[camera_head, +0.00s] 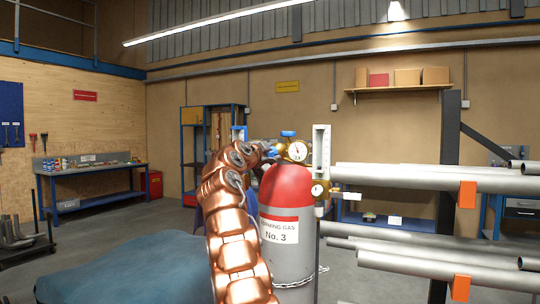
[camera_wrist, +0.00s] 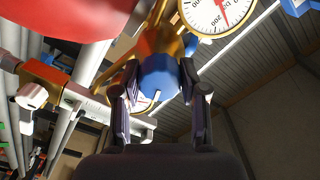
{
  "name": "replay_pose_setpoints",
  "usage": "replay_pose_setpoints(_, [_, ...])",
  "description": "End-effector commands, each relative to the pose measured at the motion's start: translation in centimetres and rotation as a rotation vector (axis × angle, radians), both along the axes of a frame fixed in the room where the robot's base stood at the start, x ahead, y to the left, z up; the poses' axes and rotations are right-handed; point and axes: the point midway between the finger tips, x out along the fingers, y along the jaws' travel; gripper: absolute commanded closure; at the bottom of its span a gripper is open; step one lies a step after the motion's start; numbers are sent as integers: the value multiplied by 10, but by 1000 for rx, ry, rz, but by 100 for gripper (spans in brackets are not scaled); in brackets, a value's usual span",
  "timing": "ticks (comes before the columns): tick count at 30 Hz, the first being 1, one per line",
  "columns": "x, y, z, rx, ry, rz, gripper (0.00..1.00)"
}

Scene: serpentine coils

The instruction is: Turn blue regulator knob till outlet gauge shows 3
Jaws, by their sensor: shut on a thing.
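A grey gas cylinder (camera_head: 288,240) with a red top and a "No. 3" label stands right of my copper-coloured arm. A brass regulator with a white round gauge (camera_head: 297,151) sits above it. In the wrist view, the blue regulator knob (camera_wrist: 158,78) lies between the two fingers of my gripper (camera_wrist: 158,70), which is shut on it. A white gauge (camera_wrist: 207,12) with a red needle is cut off by the top edge. I cannot tell the outlet reading.
Grey pipes (camera_head: 420,178) on a rack with orange stops stand close on the right. A blue padded surface (camera_head: 130,272) is at the lower left. A workbench (camera_head: 90,180) stands farther back left.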

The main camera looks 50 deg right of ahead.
Motion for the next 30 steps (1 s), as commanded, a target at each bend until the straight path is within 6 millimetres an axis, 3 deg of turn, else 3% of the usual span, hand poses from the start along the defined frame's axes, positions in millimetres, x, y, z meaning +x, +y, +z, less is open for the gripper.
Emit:
replay_pose_setpoints(16, [1,0,0,47,-159,2,100])
replay_pose_setpoints(30, [0,0,1,52,-179,0,100])
